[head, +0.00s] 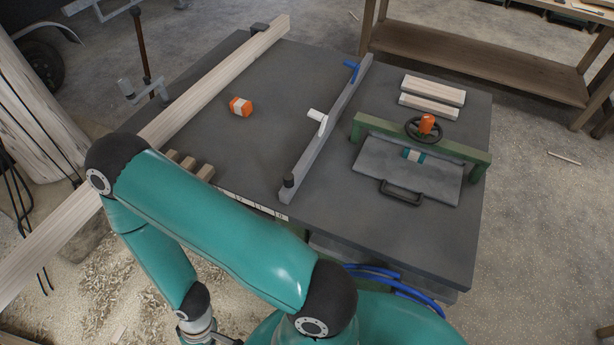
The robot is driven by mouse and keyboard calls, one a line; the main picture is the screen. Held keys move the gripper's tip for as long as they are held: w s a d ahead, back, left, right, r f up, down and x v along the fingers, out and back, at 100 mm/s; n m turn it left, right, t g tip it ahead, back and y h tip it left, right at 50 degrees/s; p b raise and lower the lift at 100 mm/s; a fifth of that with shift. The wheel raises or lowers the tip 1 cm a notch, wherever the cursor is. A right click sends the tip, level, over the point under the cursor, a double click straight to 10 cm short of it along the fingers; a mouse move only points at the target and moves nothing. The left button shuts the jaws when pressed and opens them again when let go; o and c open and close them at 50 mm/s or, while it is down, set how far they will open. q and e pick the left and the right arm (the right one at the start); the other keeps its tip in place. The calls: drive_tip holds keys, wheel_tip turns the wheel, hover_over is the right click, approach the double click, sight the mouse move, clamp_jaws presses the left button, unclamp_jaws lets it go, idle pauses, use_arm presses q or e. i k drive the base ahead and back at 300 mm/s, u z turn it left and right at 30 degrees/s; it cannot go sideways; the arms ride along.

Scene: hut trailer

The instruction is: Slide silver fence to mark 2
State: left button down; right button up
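The silver fence (335,112) is a long grey bar lying slantwise across the dark table (235,140). It has a white handle (317,117) at its middle, a blue lever (352,70) at its far end and a black knob (289,181) at its near end. A pale scale strip (252,205) with small marks runs along the table's near edge, left of the fence's near end. My arm hides part of the strip, and its numbers are too small to read. My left arm bends over the lower left, apart from the fence; its fingertips are not visible. My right gripper is out of view.
Right of the fence stand a green frame (455,150) with a handwheel, a hinged grey plate (408,170) and two wood strips (432,92). Left lie an orange-and-white block (240,106), a long plank (215,85) and small wood blocks (188,163). The surface beside the fence's left is mostly clear.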

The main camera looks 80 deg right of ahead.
sight(292, 182)
drive_tip(key=u, duration=1.65)
drive_tip(key=i, duration=0.1)
drive_tip(key=z, duration=2.95)
drive_tip(key=k, duration=0.8)
drive_tip(key=z, duration=0.2)
drive_tip(key=i, duration=0.8)
drive_tip(key=u, duration=0.1)
